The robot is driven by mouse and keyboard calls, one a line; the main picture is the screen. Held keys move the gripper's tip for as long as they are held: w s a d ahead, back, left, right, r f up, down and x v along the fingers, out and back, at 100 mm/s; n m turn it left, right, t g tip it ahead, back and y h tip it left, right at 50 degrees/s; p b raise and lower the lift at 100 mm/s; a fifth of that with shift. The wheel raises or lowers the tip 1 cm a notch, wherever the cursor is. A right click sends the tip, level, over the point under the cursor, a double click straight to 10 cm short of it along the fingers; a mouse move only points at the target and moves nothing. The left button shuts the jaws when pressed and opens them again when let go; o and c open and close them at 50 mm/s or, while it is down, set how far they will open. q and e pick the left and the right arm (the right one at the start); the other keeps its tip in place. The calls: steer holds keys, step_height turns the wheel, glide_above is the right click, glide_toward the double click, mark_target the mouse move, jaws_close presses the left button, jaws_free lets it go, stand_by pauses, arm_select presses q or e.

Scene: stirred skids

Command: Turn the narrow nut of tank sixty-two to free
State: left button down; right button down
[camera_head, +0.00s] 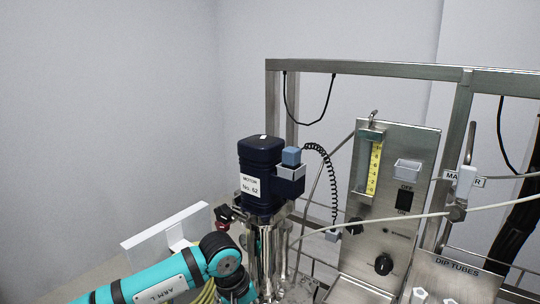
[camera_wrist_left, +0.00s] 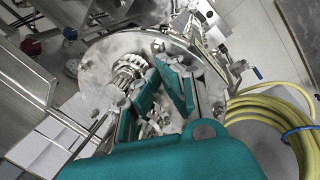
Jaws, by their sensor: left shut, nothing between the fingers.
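A dark blue motor (camera_head: 262,160) carries a label reading "MOTOR No. 62" in the head view. Bright steel posts (camera_head: 268,250) stand under it. In the left wrist view a round steel tank lid (camera_wrist_left: 98,95) lies below my left gripper (camera_wrist_left: 153,92). Its teal fingers are shut with nothing held, over the fittings on the lid. A ribbed steel collar (camera_wrist_left: 130,69) stands just beside the fingers. I cannot tell which fitting is the narrow nut; the fingers hide part of the lid. In the head view my teal left arm reaches the motor's foot, its fingers hidden. My right gripper is not visible.
A steel control panel (camera_head: 390,200) with knobs and an OFF/ON switch stands right of the motor, inside a steel frame (camera_head: 400,68). A yellow hose coil (camera_wrist_left: 285,112) and a blue-handled valve (camera_wrist_left: 257,73) lie right in the wrist view. Rails (camera_wrist_left: 28,75) run at left.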

arm_select(q)
steer(key=shift+r, duration=0.1)
steer(key=shift+d+b, duration=0.3)
steer(key=shift+b, duration=0.05)
stand_by(0.5)
stand_by(0.3)
steer(key=shift+s+d+b, duration=0.1)
steer(key=shift+b, duration=1.1)
